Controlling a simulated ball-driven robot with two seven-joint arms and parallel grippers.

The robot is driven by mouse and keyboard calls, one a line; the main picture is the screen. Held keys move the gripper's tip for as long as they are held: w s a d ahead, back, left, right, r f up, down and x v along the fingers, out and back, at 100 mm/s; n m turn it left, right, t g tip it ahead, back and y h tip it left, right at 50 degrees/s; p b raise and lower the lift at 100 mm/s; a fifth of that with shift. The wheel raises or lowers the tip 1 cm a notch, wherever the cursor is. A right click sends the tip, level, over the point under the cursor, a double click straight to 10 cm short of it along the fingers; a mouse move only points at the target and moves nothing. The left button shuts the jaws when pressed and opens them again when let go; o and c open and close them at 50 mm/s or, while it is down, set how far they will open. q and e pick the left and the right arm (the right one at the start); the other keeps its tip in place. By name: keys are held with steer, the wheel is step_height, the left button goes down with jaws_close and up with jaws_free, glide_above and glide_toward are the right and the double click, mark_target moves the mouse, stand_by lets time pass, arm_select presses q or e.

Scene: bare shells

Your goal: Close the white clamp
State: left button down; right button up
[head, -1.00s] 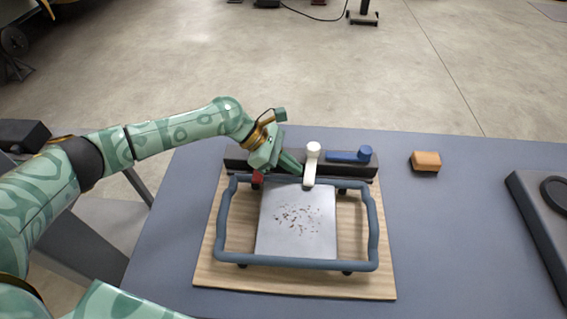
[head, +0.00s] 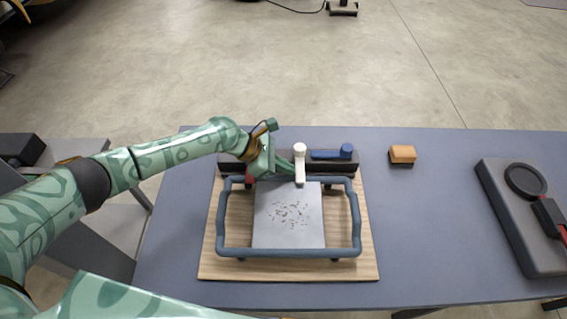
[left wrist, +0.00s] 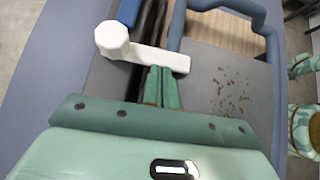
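The white clamp (head: 300,164) is a lever with a round knob, on the dark bar at the back of the screen frame. Its arm points toward me, over the frame's rear rail. My left gripper (head: 290,171) is just left of the arm, its fingers together with nothing between them. In the left wrist view the fingertips (left wrist: 163,72) come up to the side of the white clamp (left wrist: 150,55); I cannot tell whether they touch. The blue clamp (head: 330,154) lies along the bar. The red clamp (head: 250,181) is mostly hidden behind my gripper. My right gripper is out of view.
A blue-grey tubular frame (head: 357,215) surrounds a grey plate (head: 285,235) with dark specks on a wooden board (head: 215,270). An orange block (head: 402,154) and a dark device (head: 520,230) are to the right. The table between is clear.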

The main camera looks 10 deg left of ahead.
arm_select(q)
steer(key=shift+s+d+f, duration=0.1)
steer(key=shift+s+d, duration=0.05)
steer(key=shift+r+p, duration=0.25)
steer(key=shift+p, duration=0.1)
steer(key=p+v, duration=1.1)
steer(key=v, duration=0.5)
steer(key=shift+a, duration=0.3)
steer(key=shift+f, duration=0.1)
